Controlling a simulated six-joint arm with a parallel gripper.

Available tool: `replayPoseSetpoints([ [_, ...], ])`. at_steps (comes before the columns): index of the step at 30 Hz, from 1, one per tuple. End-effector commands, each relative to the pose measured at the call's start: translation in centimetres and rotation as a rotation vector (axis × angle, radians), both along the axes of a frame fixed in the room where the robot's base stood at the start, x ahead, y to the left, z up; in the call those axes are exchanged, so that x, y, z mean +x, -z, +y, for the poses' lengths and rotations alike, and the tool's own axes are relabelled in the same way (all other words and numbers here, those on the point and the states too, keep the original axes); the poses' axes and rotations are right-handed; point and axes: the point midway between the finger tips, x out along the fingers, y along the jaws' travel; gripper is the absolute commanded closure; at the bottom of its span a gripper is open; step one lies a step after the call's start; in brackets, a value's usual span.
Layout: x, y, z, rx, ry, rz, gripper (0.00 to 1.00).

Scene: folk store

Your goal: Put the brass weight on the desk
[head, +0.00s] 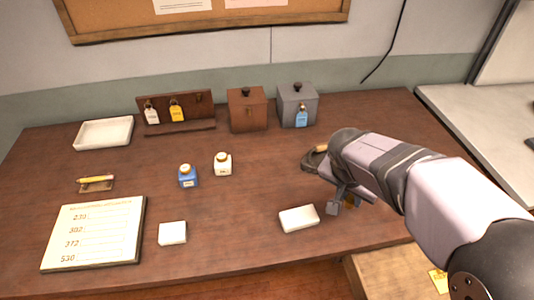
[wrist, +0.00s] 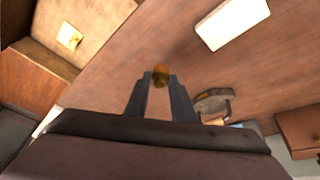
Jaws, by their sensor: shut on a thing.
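The brass weight (wrist: 160,74) is a small golden-brown piece between my fingertips in the wrist view. My gripper (wrist: 160,82) is shut on it. In the head view my gripper (head: 341,205) is over the right part of the brown wooden desk (head: 250,205), right of a white block. Only a small brass-coloured bit of the weight (head: 349,203) shows there, behind the fingers. I cannot tell whether the weight touches the desk top or is a little above it.
A white block (head: 299,218) lies left of my gripper. A dark, flat object (head: 314,158) sits behind it, partly hidden by my arm. A lighter wooden surface (head: 390,278) is below the front edge.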

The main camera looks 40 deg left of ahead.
Motion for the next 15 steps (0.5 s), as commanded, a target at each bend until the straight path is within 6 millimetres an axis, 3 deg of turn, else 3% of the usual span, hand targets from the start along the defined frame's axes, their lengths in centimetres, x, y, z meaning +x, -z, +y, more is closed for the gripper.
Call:
replayPoseSetpoints([
  [7, 2.9, -2.6, 4.1, 0.021, -0.099, -0.003, 1.00],
  [15, 3.5, -3.0, 5.0, 0.044, -0.193, 0.001, 1.00],
])
